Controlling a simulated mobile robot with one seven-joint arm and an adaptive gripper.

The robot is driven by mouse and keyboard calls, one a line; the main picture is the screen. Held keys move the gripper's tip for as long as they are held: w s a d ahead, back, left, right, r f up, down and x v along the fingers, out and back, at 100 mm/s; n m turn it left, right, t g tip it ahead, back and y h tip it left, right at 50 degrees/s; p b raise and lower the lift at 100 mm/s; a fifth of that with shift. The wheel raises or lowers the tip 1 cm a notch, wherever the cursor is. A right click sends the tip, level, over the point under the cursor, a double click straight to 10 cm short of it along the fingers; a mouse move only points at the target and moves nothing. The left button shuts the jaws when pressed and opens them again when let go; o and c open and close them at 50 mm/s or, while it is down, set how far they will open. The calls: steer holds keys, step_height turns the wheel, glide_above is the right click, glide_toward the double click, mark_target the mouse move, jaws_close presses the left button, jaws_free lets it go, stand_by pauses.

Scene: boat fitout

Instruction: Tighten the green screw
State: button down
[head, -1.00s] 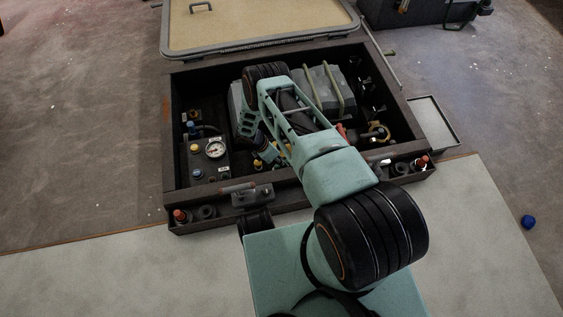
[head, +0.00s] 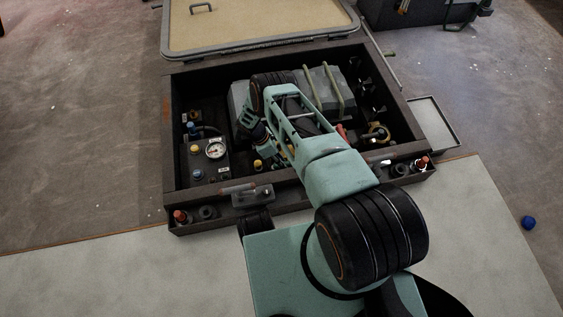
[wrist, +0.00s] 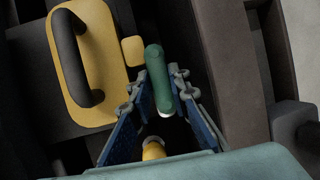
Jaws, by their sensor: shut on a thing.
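The green screw (wrist: 158,80) shows in the wrist view as a rounded green bar with a pale lower end. It stands between the two blue fingers of my gripper (wrist: 156,88), which are shut on it near their tips. What lies under its lower end is hidden by shadow and the fingers. In the head view my arm covers the screw, and my gripper (head: 268,148) is mostly hidden, low inside the open dark box.
The box (head: 315,192) has raised walls around my arm. In the wrist view a yellow plate (wrist: 106,30) with a black handle (wrist: 75,55) is close on the left.

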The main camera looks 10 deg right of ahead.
steer(key=c, duration=2.1)
jaws_free()
steer(key=v, duration=1.2)
